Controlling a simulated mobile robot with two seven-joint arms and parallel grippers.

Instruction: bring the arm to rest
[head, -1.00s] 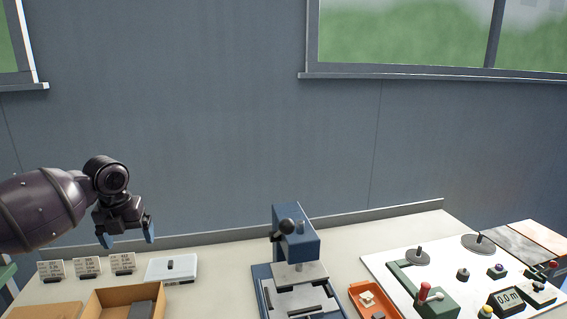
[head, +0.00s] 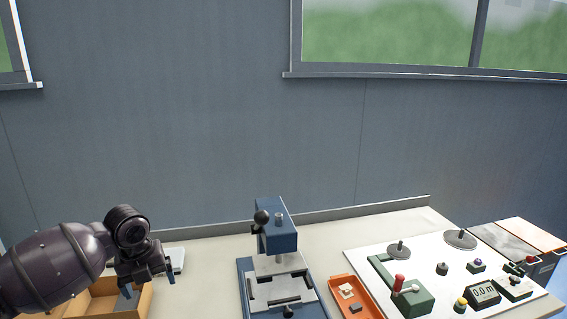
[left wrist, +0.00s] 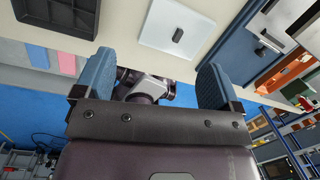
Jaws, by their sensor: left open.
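My left arm comes in from the left in the head view. Its gripper (head: 150,283) is above the left part of the bench, over the cardboard box (head: 104,305). In the left wrist view the two blue fingertips of the gripper (left wrist: 156,88) stand wide apart with nothing between them. A white plate with a dark knob (left wrist: 176,30) lies beyond the fingers in that view. In the head view the arm hides most of that plate and the label cards. My right gripper is in neither view.
A blue press (head: 278,240) stands mid-bench. Right of it are an orange tray (head: 341,284) and a white board (head: 437,250) with a green lever device (head: 408,297), discs and a meter (head: 482,292). Bare bench (head: 215,262) shows between the box and the press.

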